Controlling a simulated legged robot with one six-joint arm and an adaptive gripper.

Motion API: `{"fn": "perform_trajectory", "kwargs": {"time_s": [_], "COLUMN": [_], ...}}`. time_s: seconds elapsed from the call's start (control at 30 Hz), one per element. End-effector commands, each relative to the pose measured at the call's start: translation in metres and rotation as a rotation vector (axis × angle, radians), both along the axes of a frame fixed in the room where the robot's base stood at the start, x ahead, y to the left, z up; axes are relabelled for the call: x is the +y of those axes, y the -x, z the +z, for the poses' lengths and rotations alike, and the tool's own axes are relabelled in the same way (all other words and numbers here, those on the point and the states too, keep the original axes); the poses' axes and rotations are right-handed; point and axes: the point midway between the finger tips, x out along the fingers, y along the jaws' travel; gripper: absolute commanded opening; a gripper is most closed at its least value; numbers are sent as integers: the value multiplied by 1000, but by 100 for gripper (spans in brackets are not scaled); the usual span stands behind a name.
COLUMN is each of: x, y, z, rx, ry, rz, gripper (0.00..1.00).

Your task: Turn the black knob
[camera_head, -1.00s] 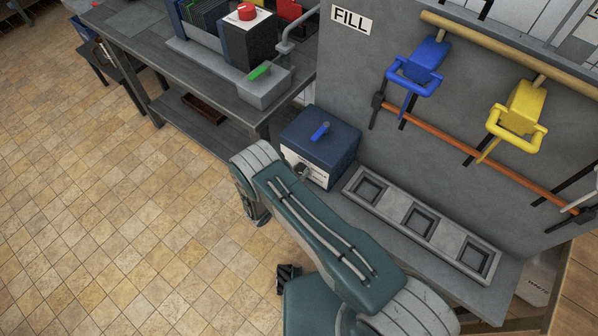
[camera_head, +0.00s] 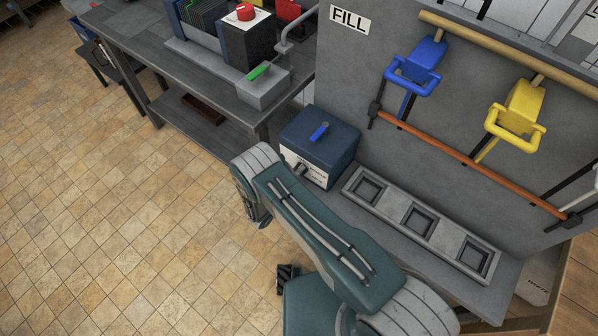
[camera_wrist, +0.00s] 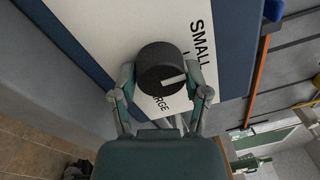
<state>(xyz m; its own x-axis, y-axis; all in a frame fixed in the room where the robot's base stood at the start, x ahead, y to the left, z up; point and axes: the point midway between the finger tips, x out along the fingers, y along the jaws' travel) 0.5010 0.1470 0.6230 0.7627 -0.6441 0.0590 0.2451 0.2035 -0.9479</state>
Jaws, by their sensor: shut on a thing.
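The black knob (camera_wrist: 160,62) is round, with a white pointer bar on its face, in the middle of the wrist view. The bar points right in the picture, between the word SMALL and a partly hidden word ending in RGE. My gripper (camera_wrist: 163,82) is shut on the knob, one finger on each side. The knob sits on the white panel (camera_wrist: 105,30) of a dark blue box. In the head view the blue box (camera_head: 331,142) stands on the bench beyond my arm, with a blue lever on top. My fingers are not clear there.
A grey tray with three square recesses (camera_head: 378,172) lies right of the box. Above hang a blue handle (camera_head: 416,70) and a yellow handle (camera_head: 517,110) by an orange bar (camera_head: 470,160). A second bench (camera_head: 150,55) with equipment stands at back left. The tiled floor at left is open.

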Motion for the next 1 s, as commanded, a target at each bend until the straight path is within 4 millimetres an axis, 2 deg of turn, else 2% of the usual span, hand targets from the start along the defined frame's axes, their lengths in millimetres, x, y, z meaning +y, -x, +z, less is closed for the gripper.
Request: {"fn": "perform_trajectory", "kwargs": {"time_s": [0.67,0.7,0.77,0.8,1.0], "x": [2,2,2,1,0], "y": [0,0,0,0,0], "z": [-2,-2,-3,-2,-1], "rx": [50,50,50,50,47], "ry": [52,52,51,51,52], "rz": [10,10,9,9,5], "gripper": [12,64,91,95,95]}}
